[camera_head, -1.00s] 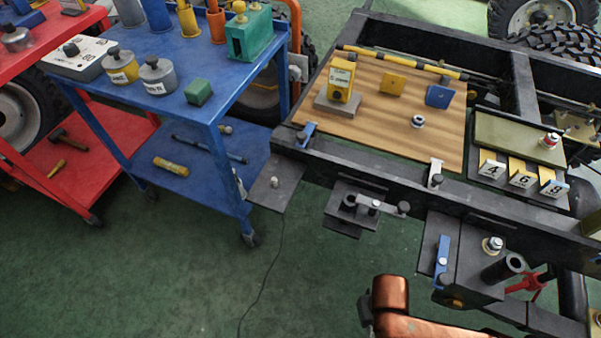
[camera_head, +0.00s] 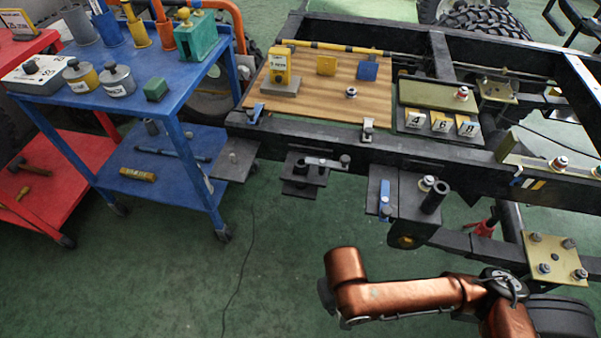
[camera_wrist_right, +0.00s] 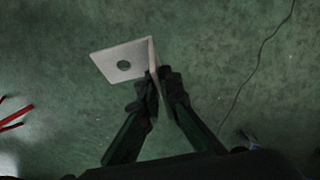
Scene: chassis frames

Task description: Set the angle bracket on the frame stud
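The angle bracket (camera_wrist_right: 108,58) is a pale plate with a round hole and a second leg turned edge-on, seen in the right wrist view. My right gripper (camera_wrist_right: 158,92) is shut on that second leg, with the holed leg sticking out to the left over the green floor. In the head view my right arm's copper link shows at lower right, and the bracket cannot be made out there. A short stud (camera_head: 233,157) stands on a dark plate jutting from the frame's near side; I cannot tell if it is the task's stud. My left gripper is not in view.
The black chassis frame (camera_head: 300,134) carries a wooden board (camera_head: 330,105) with yellow and blue blocks. Dark brackets (camera_head: 303,175) and a blue clamp (camera_head: 385,200) stick out from its near side. A blue cart (camera_head: 120,75) stands left. The floor before the frame is clear.

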